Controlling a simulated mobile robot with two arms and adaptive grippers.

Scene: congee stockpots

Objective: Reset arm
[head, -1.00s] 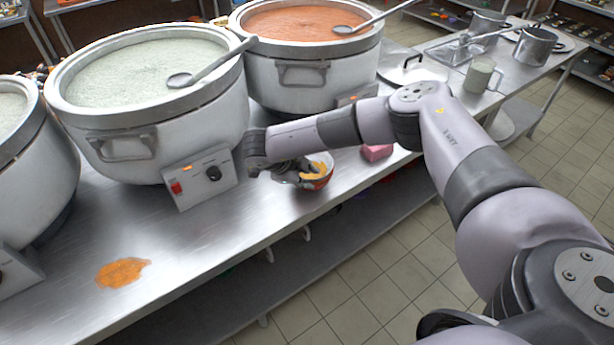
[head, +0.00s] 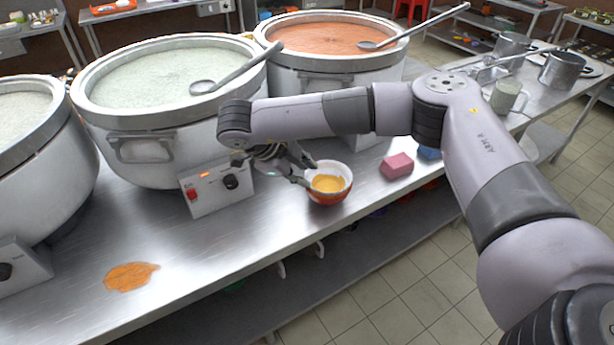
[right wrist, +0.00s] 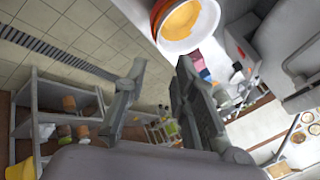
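My right gripper (head: 300,172) is open and empty, just left of the bowl and close to it. In the right wrist view its two fingers (right wrist: 158,85) stand apart with nothing between them. The white-and-red bowl (head: 329,196) holds orange-yellow congee and stands upright on the steel counter near its front edge. The bowl (right wrist: 160,14) also shows at the top of the right wrist view, beyond the fingers. My right arm reaches in from the right across the counter. My left gripper is out of view.
Large stockpots stand behind: a pale one (head: 150,150) with a ladle (head: 222,80) and an orange one (head: 300,82). A control box (head: 217,186) is left of the gripper. An orange spill (head: 131,276) and a pink sponge (head: 397,166) lie on the counter (head: 240,225).

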